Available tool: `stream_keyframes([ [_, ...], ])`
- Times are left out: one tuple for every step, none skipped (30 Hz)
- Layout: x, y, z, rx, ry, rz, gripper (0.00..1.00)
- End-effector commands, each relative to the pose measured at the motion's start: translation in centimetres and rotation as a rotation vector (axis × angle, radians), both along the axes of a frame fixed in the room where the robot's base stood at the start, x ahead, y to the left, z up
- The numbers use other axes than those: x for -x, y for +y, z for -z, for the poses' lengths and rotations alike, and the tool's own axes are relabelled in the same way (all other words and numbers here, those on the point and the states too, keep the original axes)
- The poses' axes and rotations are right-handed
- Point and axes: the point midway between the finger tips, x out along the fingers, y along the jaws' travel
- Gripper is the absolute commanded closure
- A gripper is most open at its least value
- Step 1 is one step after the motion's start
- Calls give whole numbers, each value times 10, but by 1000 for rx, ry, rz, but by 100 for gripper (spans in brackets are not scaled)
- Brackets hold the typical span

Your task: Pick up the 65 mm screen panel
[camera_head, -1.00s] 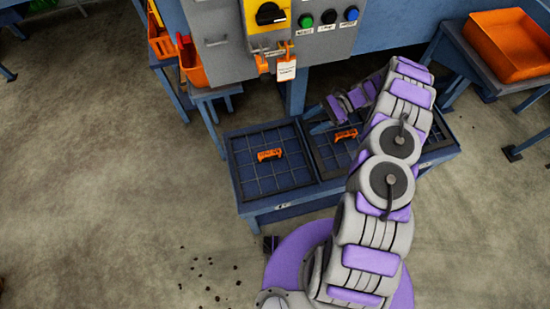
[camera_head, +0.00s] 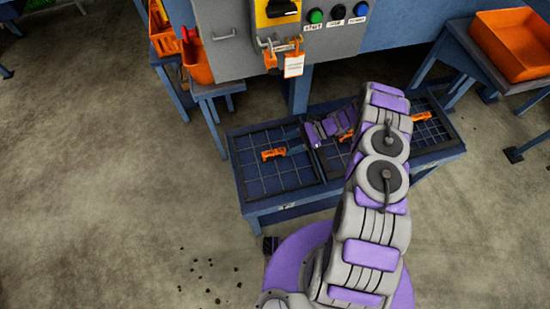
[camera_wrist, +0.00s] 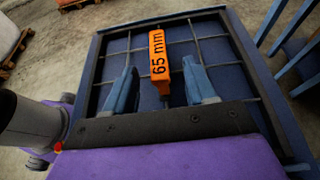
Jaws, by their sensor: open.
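The 65 mm screen panel (camera_head: 270,186) is a dark square grid in a black frame, lying flat at the left of a blue stand. Its orange handle (camera_head: 273,154) reads "65 mm" in the wrist view (camera_wrist: 157,58). My gripper (camera_head: 290,150) is at the right end of this handle. In the wrist view my gripper (camera_wrist: 158,72) is open, with one blue-grey finger on each side of the handle. The fingers appear apart from it. I cannot tell how high the fingertips are above the grid.
The blue stand (camera_head: 300,203) also bears other grid panels with orange handles, one at the right (camera_head: 421,117) and one partly behind my arm. A grey control box (camera_head: 225,35) with a hanging tag (camera_head: 294,65) overhangs behind. An orange tray (camera_head: 513,45) stands right.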

Motion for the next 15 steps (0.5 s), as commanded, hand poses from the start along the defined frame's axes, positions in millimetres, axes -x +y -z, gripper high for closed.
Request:
stream_keyframes([
  [4, 7, 4, -2, 3, -3, 45],
  [4, 10, 6, -5, 3, -1, 45],
  [5, 12, 7, -7, 3, -1, 45],
  [6, 13, 8, -9, 4, 0, 45],
  [6, 13, 8, -12, 3, 1, 45],
  [7, 14, 9, -13, 2, 1, 45],
  [7, 14, 9, -15, 3, 1, 45],
  [7, 14, 10, -16, 2, 1, 45],
  [8, 14, 11, -18, 2, 1, 45],
  [8, 15, 12, -19, 2, 1, 45],
  [9, 17, 14, -19, 1, 0, 45],
  [11, 21, 18, -19, 2, 1, 45],
  [12, 25, 22, -18, 2, 0, 45],
  [13, 30, 25, -15, 2, -1, 45],
  [14, 36, 30, -12, 1, 1, 45],
])
